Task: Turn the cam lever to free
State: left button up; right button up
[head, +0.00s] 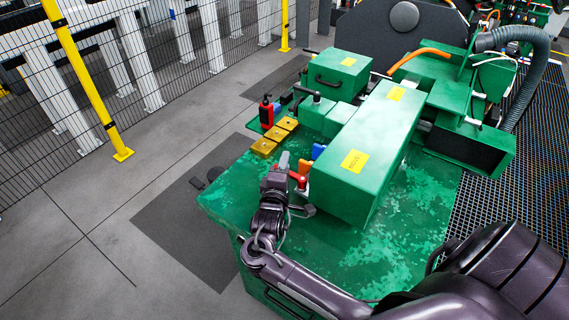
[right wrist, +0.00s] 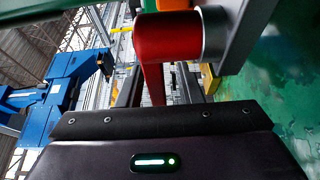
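The cam lever (head: 299,179) is red and stands at the near left end of the long green housing on the green machine. In the right wrist view its thick red round part (right wrist: 168,38) is close above, and a narrower red stem runs down from it. My right gripper (head: 281,171) is at the lever's left side in the head view. In the right wrist view its two dark fingers (right wrist: 158,86) stand apart, with the red stem between them and a gap on the right. Whether a finger touches the stem cannot be told. My left gripper is out of view.
The long green housing (head: 369,135) rises just right of the lever. Several brass blocks (head: 276,137) and a red-and-black tool (head: 266,111) lie beyond. An orange part (head: 304,167) and a blue part (head: 318,151) are close by. The green top (head: 235,200) is bare at left.

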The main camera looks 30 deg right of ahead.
jog(key=shift+c, duration=0.2)
grip_shut()
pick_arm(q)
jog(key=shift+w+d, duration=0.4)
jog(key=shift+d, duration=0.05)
pick_arm(e)
jog(key=n+t+y+p, duration=0.1)
jog(key=p, duration=0.1)
jog(key=a+n+t+y+p, duration=0.1)
jog(key=shift+s+a+r+y+p, duration=0.1)
jog(key=shift+s+r+y+p, duration=0.1)
jog(key=shift+r+y+p, duration=0.15)
jog(key=shift+a+f+n+t+y, duration=0.3)
jog(key=shift+n+t+y, duration=0.1)
jog(key=shift+n+y, duration=0.15)
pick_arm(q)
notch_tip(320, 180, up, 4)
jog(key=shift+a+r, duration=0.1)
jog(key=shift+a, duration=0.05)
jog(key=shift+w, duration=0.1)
pick_arm(e)
jog(key=shift+o, duration=0.2)
grip_release()
